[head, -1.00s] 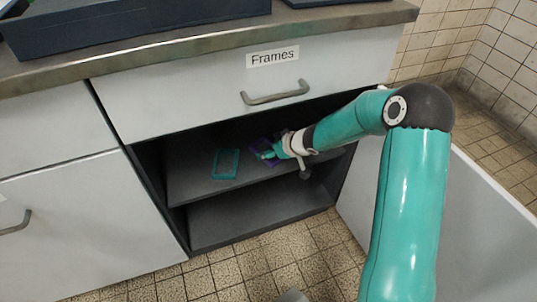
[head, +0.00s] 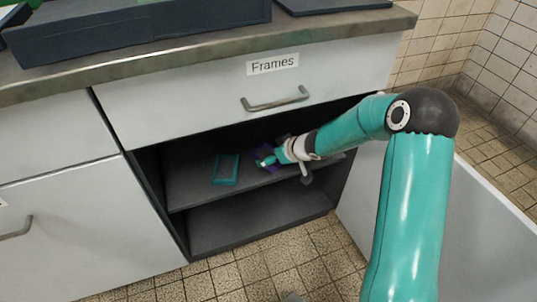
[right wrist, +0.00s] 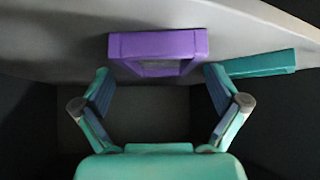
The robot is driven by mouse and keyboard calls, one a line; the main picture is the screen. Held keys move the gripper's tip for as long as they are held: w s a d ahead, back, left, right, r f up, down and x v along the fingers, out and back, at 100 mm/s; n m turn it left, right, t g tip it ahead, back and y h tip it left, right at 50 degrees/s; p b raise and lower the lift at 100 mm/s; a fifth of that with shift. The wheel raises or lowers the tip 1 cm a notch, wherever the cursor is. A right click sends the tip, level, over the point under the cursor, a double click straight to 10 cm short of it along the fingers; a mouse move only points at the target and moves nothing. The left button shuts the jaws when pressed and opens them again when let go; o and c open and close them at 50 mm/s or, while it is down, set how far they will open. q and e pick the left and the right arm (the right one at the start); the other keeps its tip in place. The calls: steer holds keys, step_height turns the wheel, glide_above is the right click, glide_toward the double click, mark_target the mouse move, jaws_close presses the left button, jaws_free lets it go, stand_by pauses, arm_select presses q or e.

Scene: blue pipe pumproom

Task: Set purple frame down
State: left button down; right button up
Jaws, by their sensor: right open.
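The purple frame (head: 261,152) is on the upper shelf of the open cupboard, partly hidden behind my right gripper. In the right wrist view the purple frame (right wrist: 158,42) lies on the grey shelf surface, just beyond my fingertips. My right gripper (head: 266,160) reaches into the cupboard from the right. In the right wrist view its fingers (right wrist: 158,76) are spread wide, with nothing gripped between them. Whether a fingertip still touches the frame I cannot tell. My left gripper is in neither view.
A teal frame (head: 226,169) lies left of the purple one on the upper shelf (head: 196,185); it also shows in the right wrist view (right wrist: 262,63). Above is a drawer labelled Frames (head: 273,64). The lower shelf (head: 250,225) is empty. The open door (head: 470,225) stands at right.

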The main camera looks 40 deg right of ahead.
steer(key=p+v, duration=0.6)
steer(key=v, duration=0.5)
steer(key=s+a+f+m+g+y, duration=0.1)
steer(key=s+a+f+g, duration=0.15)
steer(key=a+f, duration=0.5)
steer(key=s+a+f+m+g+y, duration=0.1)
steer(key=s+a+f+y, duration=0.15)
steer(key=a+f, duration=0.5)
steer(key=s+a+f+m+g, duration=0.1)
steer(key=s+a+f+g, duration=0.1)
steer(key=s+a, duration=0.3)
steer(key=s+a+f+g, duration=0.2)
steer(key=s+a, duration=0.3)
steer(key=s, duration=0.4)
steer(key=shift+a+f+m+g+h, duration=0.35)
steer(key=shift+f+m+h, duration=0.1)
steer(key=shift+f, duration=0.4)
